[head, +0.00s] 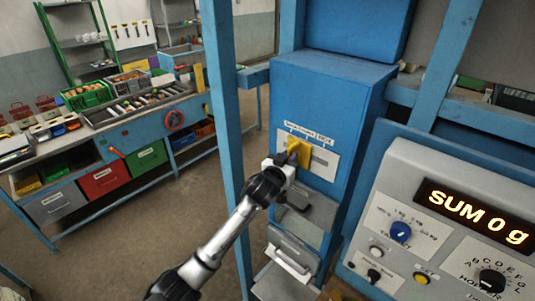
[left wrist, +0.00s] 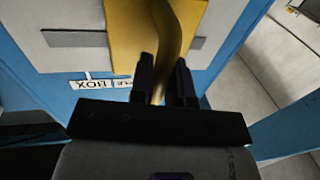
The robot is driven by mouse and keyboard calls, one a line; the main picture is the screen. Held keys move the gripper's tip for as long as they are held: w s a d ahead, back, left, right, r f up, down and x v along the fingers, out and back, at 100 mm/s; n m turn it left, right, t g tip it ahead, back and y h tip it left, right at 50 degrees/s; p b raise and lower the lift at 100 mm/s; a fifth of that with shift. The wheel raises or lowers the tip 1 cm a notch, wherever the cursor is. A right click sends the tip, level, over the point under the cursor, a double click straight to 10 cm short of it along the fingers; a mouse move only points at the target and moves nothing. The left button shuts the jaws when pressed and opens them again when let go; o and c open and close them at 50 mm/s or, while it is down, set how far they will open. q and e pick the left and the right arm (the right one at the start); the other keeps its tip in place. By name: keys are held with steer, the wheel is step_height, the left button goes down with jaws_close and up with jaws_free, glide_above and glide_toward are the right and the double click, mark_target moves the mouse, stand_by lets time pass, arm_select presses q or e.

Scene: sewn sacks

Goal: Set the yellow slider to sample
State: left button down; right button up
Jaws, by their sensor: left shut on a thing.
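The yellow slider (head: 303,149) sits on a white plate (head: 323,164) on the front of a blue cabinet (head: 330,95). A short printed scale above it ends in "BOX" at the right; the other words are too small to read surely. Dark slot shows to the right of the slider. My left gripper (head: 291,157) is at the slider. In the left wrist view, its two dark fingers (left wrist: 165,82) are shut on the raised grip of the yellow slider (left wrist: 125,35). Slot shows on both sides there, with "BOX" upside down. My right gripper is not in view.
A grey panel (head: 380,150) with knobs and a lit display (head: 472,211) reading "SUM 0 g" stands at the right. A blue post (head: 222,90) rises left of the cabinet. A metal tray (head: 290,255) is below. A workbench (head: 110,140) with bins stands farther left.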

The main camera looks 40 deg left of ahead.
arm_select(q)
steer(key=shift+s+d, duration=0.1)
steer(key=shift+d, duration=0.9)
steer(key=c, duration=1.1)
jaws_free()
steer(key=s+d+b, duration=0.1)
steer(key=s+b, duration=0.2)
steer(key=s, duration=1)
steer(key=shift+s+d, duration=0.15)
steer(key=shift+s, duration=0.25)
